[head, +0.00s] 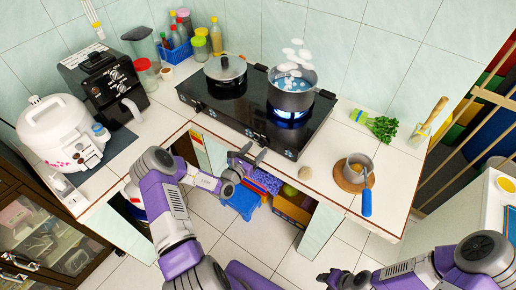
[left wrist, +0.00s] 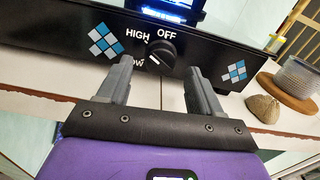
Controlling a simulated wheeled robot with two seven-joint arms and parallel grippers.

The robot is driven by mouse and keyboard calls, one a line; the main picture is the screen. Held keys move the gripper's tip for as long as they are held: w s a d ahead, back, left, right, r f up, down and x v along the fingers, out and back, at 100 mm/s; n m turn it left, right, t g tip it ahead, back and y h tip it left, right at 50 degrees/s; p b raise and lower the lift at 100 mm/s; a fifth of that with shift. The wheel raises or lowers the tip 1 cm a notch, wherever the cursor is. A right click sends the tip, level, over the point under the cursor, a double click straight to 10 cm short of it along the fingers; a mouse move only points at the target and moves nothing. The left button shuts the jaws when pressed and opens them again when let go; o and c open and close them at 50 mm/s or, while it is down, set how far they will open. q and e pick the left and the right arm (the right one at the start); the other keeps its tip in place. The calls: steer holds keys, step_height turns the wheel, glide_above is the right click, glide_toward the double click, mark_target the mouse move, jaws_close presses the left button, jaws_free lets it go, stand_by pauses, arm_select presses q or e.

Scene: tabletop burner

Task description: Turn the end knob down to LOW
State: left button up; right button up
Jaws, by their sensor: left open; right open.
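The end knob (left wrist: 161,54) is a black round dial on the front of the black stove (head: 300,135), with HIGH, OFF and LOW printed around it. Its white mark sits at the lower left of its face, towards the LOW label. My left gripper (head: 247,156) is open in front of the stove's right part. In the left wrist view its two fingers (left wrist: 160,84) stand either side of the knob, which is ahead of the gap; I cannot tell if they touch it. My right gripper (head: 333,278) is at the bottom, away from the stove.
A steaming pot (head: 290,98) stands over a blue flame on the right burner; a lidded pot (head: 226,78) is on the left one. A mug on a wooden coaster (head: 349,184), a stone-like object (left wrist: 264,108) and greens (head: 382,127) lie right of the stove.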

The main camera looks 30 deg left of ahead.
arm_select(q)
steer(key=shift+w+d, duration=0.1)
steer(key=shift+w, duration=0.95)
steer(key=shift+c, duration=0.3)
steer(key=c, duration=1)
